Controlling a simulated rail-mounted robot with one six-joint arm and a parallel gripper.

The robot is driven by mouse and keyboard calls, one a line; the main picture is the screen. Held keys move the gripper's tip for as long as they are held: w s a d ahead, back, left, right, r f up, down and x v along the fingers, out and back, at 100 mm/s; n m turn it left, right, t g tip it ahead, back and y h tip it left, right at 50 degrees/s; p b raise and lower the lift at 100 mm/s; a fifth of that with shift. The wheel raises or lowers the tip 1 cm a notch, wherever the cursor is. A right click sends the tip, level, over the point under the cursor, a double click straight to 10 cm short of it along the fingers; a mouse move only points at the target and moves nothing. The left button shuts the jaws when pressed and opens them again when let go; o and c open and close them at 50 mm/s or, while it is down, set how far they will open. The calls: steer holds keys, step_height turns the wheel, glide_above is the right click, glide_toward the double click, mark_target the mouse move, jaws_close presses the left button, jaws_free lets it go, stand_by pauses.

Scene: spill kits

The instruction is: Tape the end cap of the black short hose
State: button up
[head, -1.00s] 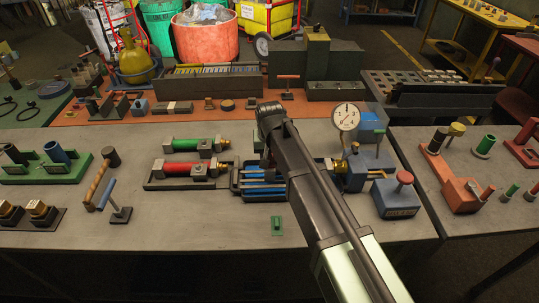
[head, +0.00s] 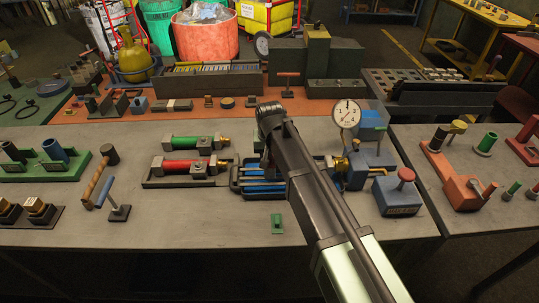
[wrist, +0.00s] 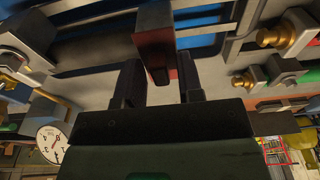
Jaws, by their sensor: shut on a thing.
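My gripper (wrist: 160,70) points down over the dark tray (head: 236,190) at the middle of the bench. In the wrist view its two fingers stand on either side of a small dark block (wrist: 155,30) with a reddish lower part, and it is shut on this block. Blue strips show in the tray beneath. In the head view my arm hides the fingers and what they hold. I cannot make out the black short hose, its end cap or any tape for certain; my arm covers part of that area.
A red hose piece (head: 178,167) and a green one (head: 180,142) with brass ends lie left of the tray. A pressure gauge (head: 346,113) and a blue box (head: 398,197) stand at right. A small green block (head: 277,223) lies in front. The bench front is mostly clear.

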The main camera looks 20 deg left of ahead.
mark_target(270, 156)
steer(key=shift+f+b, duration=0.5)
stand_by(1.7)
steer(key=o, duration=1)
steer(key=shift+c, duration=0.2)
step_height(270, 156, up, 6)
steer(key=p, duration=0.6)
